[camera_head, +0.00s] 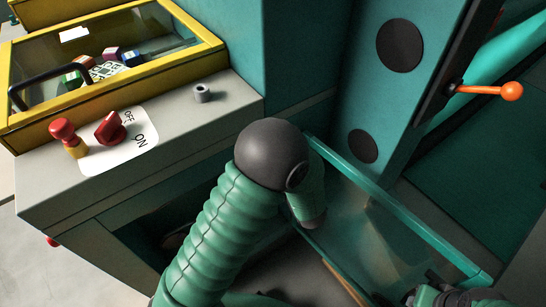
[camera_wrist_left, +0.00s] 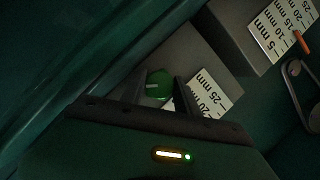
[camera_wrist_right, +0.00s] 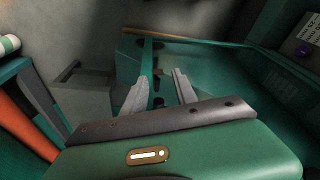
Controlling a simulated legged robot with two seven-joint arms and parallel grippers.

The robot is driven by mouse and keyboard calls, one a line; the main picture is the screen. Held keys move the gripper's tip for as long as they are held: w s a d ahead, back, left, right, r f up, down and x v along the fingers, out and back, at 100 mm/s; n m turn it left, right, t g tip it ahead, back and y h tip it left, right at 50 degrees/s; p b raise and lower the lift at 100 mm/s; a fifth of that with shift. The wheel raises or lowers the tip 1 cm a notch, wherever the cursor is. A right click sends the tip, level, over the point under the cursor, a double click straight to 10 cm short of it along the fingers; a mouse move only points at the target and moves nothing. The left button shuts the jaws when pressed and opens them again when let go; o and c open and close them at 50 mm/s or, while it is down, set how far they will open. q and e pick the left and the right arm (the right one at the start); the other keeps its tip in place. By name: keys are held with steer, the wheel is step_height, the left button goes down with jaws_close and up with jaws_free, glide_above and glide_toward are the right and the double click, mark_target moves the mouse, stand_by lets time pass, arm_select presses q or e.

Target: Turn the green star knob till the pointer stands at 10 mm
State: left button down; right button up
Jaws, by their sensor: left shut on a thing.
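In the left wrist view, the green knob (camera_wrist_left: 158,84) sits between the two fingers of my left gripper (camera_wrist_left: 158,92), which is shut on it. A white scale (camera_wrist_left: 208,92) marked 20 and 25 mm lies right beside the gripper; its lower part is hidden behind a finger, and I see no pointer on it. My right gripper (camera_wrist_right: 155,90) is open and empty in the right wrist view. The head view does not show the left jaws.
A clear panel with a green frame (camera_head: 400,215) stands beside my left arm. A yellow-framed glass case (camera_head: 115,65), a red knob (camera_head: 110,128) marked OFF and ON, and a red-topped post (camera_head: 66,135) are at left. An orange-balled lever (camera_head: 490,91) is at right.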

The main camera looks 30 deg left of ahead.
arm_select(q)
steer(key=shift+s+f, duration=0.1)
steer(key=shift+f, duration=0.05)
steer(key=c, duration=1.4)
jaws_free()
steer(key=shift+o, duration=1.1)
steer(key=shift+a, duration=0.1)
steer(key=p+v, duration=0.4)
steer(key=v, duration=1.2)
steer(key=shift+d, duration=0.4)
steer(key=shift+s, duration=0.1)
